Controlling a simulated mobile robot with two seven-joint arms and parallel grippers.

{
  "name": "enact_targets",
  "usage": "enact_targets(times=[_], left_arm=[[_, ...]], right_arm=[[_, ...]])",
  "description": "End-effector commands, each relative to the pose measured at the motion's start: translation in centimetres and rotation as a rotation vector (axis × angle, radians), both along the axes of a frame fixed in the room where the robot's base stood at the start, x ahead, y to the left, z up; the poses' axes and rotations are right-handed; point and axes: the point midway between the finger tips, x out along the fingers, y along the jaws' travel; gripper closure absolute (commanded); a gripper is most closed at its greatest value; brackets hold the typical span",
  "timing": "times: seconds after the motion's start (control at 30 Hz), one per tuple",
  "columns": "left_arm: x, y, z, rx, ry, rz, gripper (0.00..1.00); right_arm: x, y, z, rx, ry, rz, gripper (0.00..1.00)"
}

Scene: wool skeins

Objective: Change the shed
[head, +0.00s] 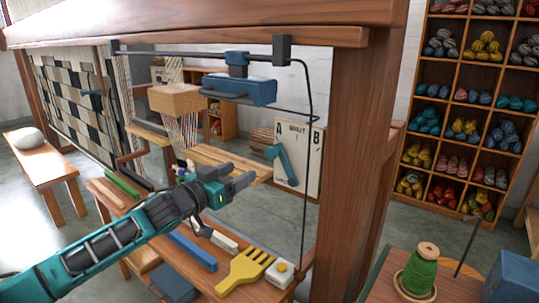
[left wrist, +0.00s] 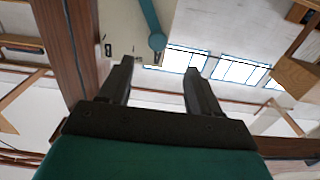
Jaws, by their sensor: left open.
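The shed lever (head: 283,165) is a teal bar on a white plate (head: 312,160) fixed beside the loom's right post. The plate carries the letters A, at its upper left, and B, at its right. The lever leans, with its upper end at the left, below the A. My left gripper (head: 240,173) is open and empty, a little left of the lever and apart from it. In the left wrist view, the lever (left wrist: 150,18) shows with its round end just beyond the open fingers (left wrist: 160,66). My right gripper is not in view.
The wooden loom's thick right post (head: 355,150) stands right of the plate. A blue block (head: 238,90) hangs on a black rail above. Below my arm, a bench holds a yellow comb (head: 245,270) and a blue bar (head: 192,250). A green spool (head: 419,272) stands at right.

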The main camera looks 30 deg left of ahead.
Motion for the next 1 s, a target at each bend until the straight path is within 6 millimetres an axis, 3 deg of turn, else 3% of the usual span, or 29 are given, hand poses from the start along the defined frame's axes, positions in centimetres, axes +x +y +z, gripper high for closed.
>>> enact_targets(times=[0.27,1.0], left_arm=[[2.2,-0.1,0.5,-0.004,-0.008,0.0,0.37],[11.1,-0.8,0.3,-0.002,-0.005,0.0,0.37]], right_arm=[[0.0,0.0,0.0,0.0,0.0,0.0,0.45],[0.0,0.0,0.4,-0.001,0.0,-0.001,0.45]])
